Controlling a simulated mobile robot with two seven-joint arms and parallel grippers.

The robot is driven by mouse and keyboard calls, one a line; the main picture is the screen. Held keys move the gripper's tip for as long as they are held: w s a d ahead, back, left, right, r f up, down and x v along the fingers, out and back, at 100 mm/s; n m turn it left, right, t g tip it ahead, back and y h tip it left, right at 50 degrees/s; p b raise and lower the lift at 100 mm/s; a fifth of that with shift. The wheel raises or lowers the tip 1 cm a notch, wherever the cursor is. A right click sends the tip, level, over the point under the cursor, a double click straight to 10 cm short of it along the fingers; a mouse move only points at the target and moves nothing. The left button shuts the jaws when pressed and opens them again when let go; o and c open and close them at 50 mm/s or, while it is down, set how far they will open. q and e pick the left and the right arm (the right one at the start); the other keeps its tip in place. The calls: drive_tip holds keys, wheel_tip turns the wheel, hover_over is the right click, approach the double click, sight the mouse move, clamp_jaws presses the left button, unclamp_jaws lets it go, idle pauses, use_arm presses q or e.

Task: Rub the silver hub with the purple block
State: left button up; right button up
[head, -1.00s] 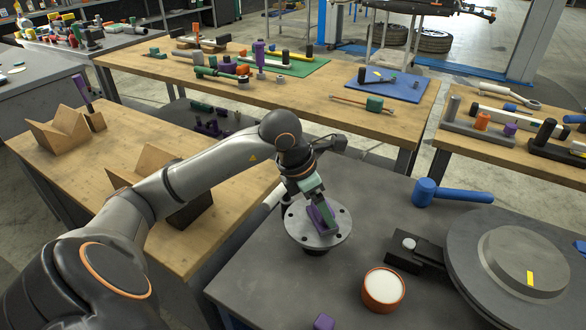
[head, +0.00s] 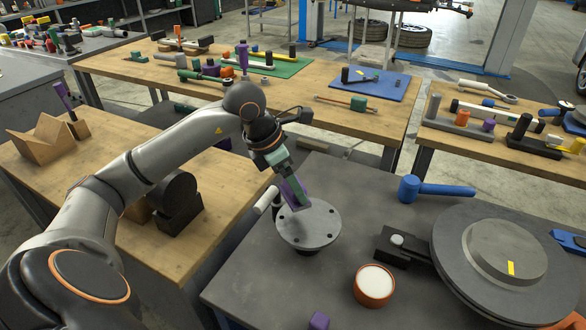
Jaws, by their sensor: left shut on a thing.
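The silver hub (head: 312,228) is a round grey flange with several bolt holes, on the dark table in the middle of the head view. My left gripper (head: 290,189) reaches in from the left and points down over the hub's far left edge. It is shut on the purple block (head: 294,194), which is tilted. The block's lower end is at the hub's rim; I cannot tell whether it touches the face. The gripper fingers partly hide the block. My right gripper is out of view.
On the dark table (head: 262,290) are an orange-rimmed round tin (head: 374,284), a blue mallet (head: 432,189), a large grey disc (head: 500,250) and a small purple cube (head: 319,321). Wooden V-blocks (head: 45,143) stand on the left bench. The table's front middle is mostly clear.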

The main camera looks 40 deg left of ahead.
use_arm(q)
drive_tip(key=shift+r+p, duration=0.65)
drive_tip(key=shift+r, duration=0.8)
drive_tip(key=shift+f, duration=0.1)
